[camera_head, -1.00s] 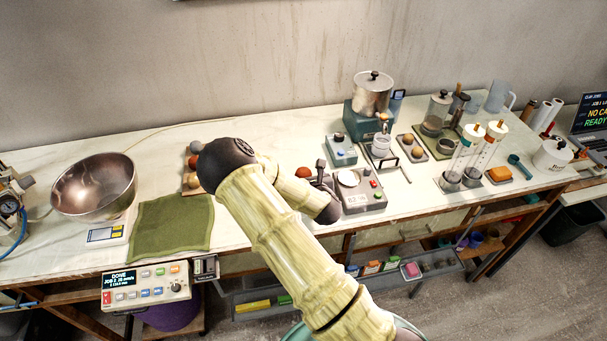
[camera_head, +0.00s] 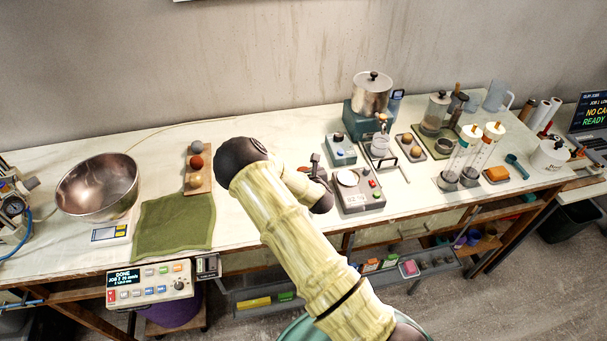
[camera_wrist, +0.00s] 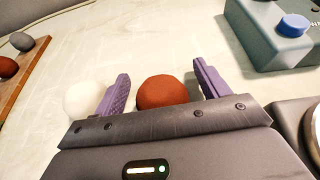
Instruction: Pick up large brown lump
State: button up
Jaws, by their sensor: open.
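A reddish-brown lump (camera_wrist: 164,92) sits on the pale bench top between the two purple fingers of my gripper (camera_wrist: 161,72). The fingers are open, one on each side, with a visible gap at the right finger. The lump's near side is hidden by the gripper body. In the head view my arm hides this lump. A white ball (camera_wrist: 84,99) lies just outside the left finger. Another reddish-brown lump (camera_head: 196,162) lies on a wooden board between a grey lump (camera_head: 196,145) and a tan lump (camera_head: 194,181).
The wooden board (camera_head: 207,177) is left of my arm, behind a green cloth (camera_head: 173,226). A small grey-blue device with a blue button (camera_wrist: 292,24) stands close at the right of my gripper. A scale-like device (camera_head: 357,196) is nearby. Bench behind the lump is clear.

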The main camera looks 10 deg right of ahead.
jog(key=shift+c, duration=0.4)
jog(key=c, duration=1)
notch_tip(320, 180, up, 10)
jog(key=shift+b, duration=0.95)
jog(key=shift+c, duration=0.2)
